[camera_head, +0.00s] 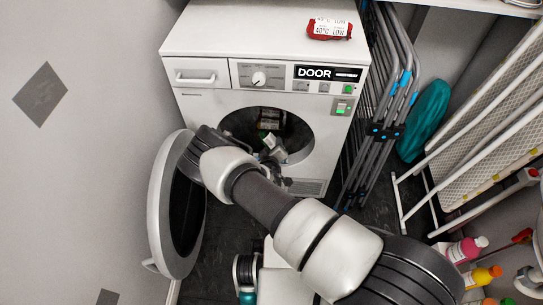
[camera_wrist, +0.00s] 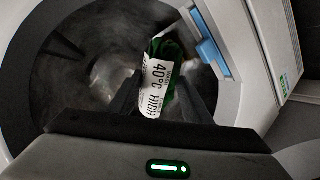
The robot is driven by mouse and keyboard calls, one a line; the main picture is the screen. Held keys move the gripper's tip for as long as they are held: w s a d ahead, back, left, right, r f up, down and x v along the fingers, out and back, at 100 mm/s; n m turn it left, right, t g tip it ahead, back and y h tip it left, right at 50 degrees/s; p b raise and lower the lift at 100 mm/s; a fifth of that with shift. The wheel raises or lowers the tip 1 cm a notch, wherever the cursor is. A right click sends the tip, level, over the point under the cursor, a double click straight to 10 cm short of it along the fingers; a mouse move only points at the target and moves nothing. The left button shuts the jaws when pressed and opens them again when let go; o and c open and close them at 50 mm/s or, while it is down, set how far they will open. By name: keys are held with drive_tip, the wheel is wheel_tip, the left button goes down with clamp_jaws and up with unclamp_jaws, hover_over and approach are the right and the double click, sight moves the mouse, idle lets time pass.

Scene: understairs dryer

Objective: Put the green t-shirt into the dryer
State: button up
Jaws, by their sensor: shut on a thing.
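The green t-shirt (camera_wrist: 172,52) is a dark green bundle with a white care label reading "40°C HIGH". My gripper (camera_wrist: 166,92) is shut on it, with one finger on either side. In the head view, my gripper (camera_head: 273,147) reaches into the round opening of the white dryer (camera_head: 205,102). The t-shirt (camera_head: 264,133) shows only as a little green and the white label inside the opening. The dryer door (camera_head: 157,215) is swung wide open to the left. In the wrist view, the grey drum (camera_wrist: 80,85) surrounds the t-shirt. Whether the t-shirt touches the drum is unclear.
A red folded item (camera_head: 328,34) with a "40°C LOW" label lies on top of the dryer. A folded drying rack (camera_head: 385,130) stands close on the right. Bottles (camera_head: 465,250) stand at the lower right. The left wall is near the open door.

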sight(273, 139)
drive_tip(key=w+f, duration=0.2)
drive_tip(key=w, duration=1.4)
drive_tip(key=shift+d+f, duration=0.2)
drive_tip(key=shift+f, duration=0.05)
drive_tip(key=shift+w, duration=0.1)
drive_tip(key=o, duration=1.2)
drive_tip(key=shift+c, duration=0.2)
drive_tip(key=p+v, duration=0.9)
drive_tip(key=v, duration=0.7)
drive_tip(key=shift+s+r+p, duration=0.2)
drive_tip(key=shift+s+p, duration=0.1)
drive_tip(key=shift+p, duration=0.1)
drive_tip(key=shift+s+r, duration=0.1)
drive_tip(key=shift+s, duration=0.3)
